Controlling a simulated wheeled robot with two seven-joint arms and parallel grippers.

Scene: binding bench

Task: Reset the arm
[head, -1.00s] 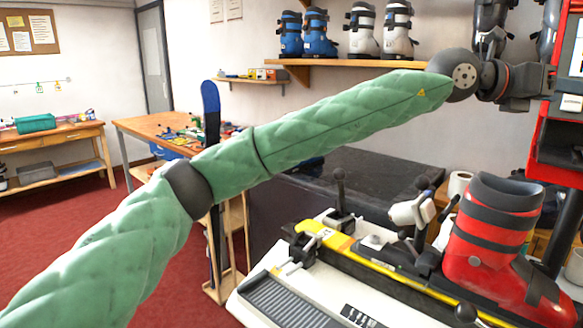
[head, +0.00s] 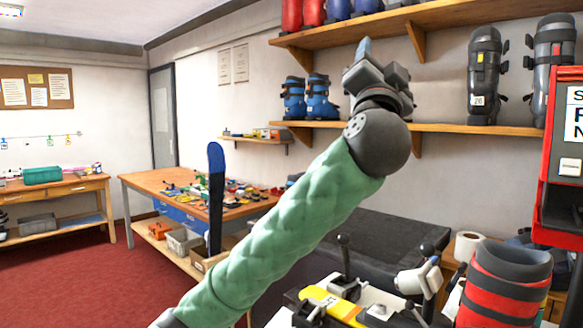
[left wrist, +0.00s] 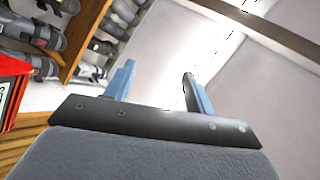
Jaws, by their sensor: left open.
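My left arm, in a green quilted sleeve, comes up from the bottom of the head view. My left gripper (head: 364,50) is raised and points up, in front of the wall and shelves. In the left wrist view its two blue fingers (left wrist: 157,90) stand apart with nothing between them, so it is open and empty. That view looks up toward the ceiling. My right gripper is in neither view.
A binding bench with a yellow strip (head: 335,305) and a red ski boot (head: 505,285) stand at lower right. Wall shelves (head: 465,129) carry several boots. A red-framed machine (head: 552,210) is at the right edge. A wooden worktable (head: 150,185) and upright blue ski (head: 215,190) are at left.

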